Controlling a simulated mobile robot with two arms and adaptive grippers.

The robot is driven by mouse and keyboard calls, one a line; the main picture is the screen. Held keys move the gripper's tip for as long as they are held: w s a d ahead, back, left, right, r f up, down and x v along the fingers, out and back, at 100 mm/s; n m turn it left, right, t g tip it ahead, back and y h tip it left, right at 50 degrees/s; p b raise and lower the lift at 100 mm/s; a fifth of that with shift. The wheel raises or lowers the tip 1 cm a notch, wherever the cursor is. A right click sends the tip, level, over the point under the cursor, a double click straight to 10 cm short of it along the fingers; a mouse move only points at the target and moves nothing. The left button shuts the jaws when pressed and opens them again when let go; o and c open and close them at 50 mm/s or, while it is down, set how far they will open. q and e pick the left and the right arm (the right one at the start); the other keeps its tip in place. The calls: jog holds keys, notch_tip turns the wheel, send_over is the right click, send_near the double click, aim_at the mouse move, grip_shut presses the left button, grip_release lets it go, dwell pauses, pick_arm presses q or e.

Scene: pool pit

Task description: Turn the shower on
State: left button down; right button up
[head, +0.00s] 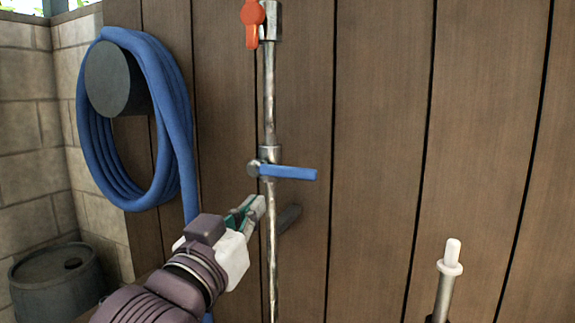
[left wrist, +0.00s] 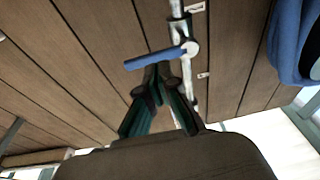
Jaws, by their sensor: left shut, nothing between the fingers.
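A metal shower pipe (head: 269,110) runs upright along a wooden plank wall. A blue lever handle (head: 290,172) sits on a valve midway up the pipe and points right, about level. A red-orange handle (head: 252,25) hangs down at the top of the pipe. My left gripper (head: 258,205) is shut and empty, just below the blue lever and close to the pipe. In the left wrist view the blue lever (left wrist: 155,58) lies just beyond the fingertips (left wrist: 158,72); whether they touch is unclear. My right gripper is not in view.
A coiled blue hose (head: 175,120) hangs on a dark round holder (head: 115,78) to the left. A dark barrel (head: 55,280) stands at lower left by a stone block wall (head: 28,145). A white-tipped metal post (head: 449,268) is at lower right. The wall right of the lever is clear.

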pick_arm(q)
notch_tip(320, 180, up, 6)
jog(key=s+d+m+h, duration=0.1)
jog(key=s, duration=0.1)
jog(key=shift+d+t+h, duration=0.2)
jog(key=shift+t+h, duration=0.1)
jog(key=shift+t, duration=0.1)
notch_tip(320, 180, up, 3)
jog(key=p, duration=0.5)
send_over(283, 170)
jog(key=s, duration=0.2)
jog(key=f, duration=0.4)
jog(key=shift+s+d+p, duration=0.1)
jog(key=shift+d+p, duration=0.25)
jog(key=shift+d, duration=0.1)
